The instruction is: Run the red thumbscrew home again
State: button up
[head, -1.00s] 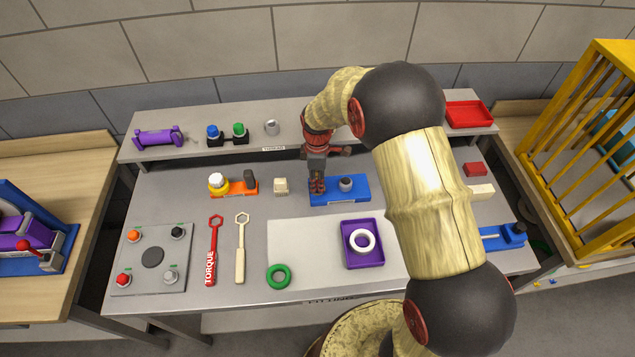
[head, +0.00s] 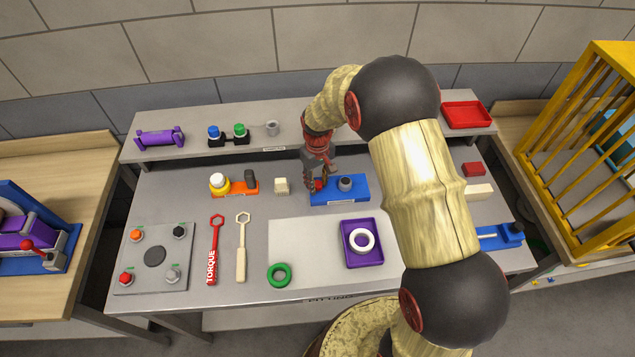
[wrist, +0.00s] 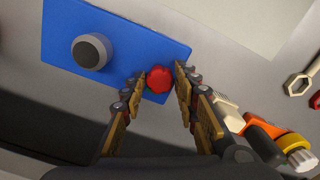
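The red thumbscrew (wrist: 159,79) stands on the blue block (wrist: 125,60), beside a grey round knob (wrist: 90,52). A bit of green shows at its foot in the wrist view. In the head view the thumbscrew (head: 319,184) shows small between my fingers, on the left part of the blue block (head: 350,196). My gripper (wrist: 161,75) is open around the thumbscrew, with one fingertip on either side and narrow gaps. How far the thumbscrew is screwed in cannot be told.
An orange block with a white-and-yellow knob (head: 219,183) and a cream block (head: 281,187) lie left of the blue block. A shelf (head: 180,152) runs behind. A purple tray (head: 376,258) with a white ring lies in front.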

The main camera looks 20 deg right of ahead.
aim_at(317, 184)
jog(key=shift+o, duration=0.6)
jog(key=shift+r, duration=0.1)
jog(key=shift+r+p, duration=1.85)
jog(key=shift+r, duration=1.15)
jog(key=shift+f, duration=0.1)
notch_tip(317, 184, up, 12)
jog(key=shift+w, duration=0.1)
